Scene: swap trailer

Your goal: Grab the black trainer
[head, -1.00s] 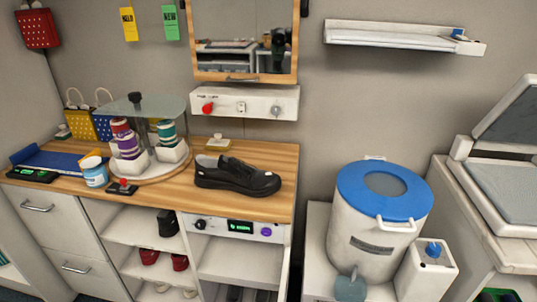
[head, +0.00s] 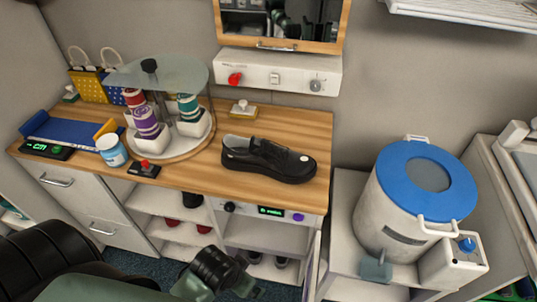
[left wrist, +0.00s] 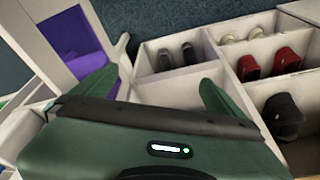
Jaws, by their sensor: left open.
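A black lace-up shoe (head: 268,160) lies on the wooden counter (head: 215,180), its toe pointing right. It looks like the black trainer. More dark shoes stand in the cubbies below, and the left wrist view shows a black pair (left wrist: 178,57) and a single black shoe (left wrist: 282,116) there. My left gripper (head: 238,278) is low in front of the cubbies, well below the counter and apart from the shoe. In the left wrist view its two green fingers (left wrist: 155,90) are spread with nothing between them. My right gripper is not in view.
A blue-lidded bin (head: 427,180) stands right of the counter. Red shoes (left wrist: 285,62) sit in a cubby. A stamp-like block (head: 243,110) lies behind the shoe. Bare counter surrounds the shoe.

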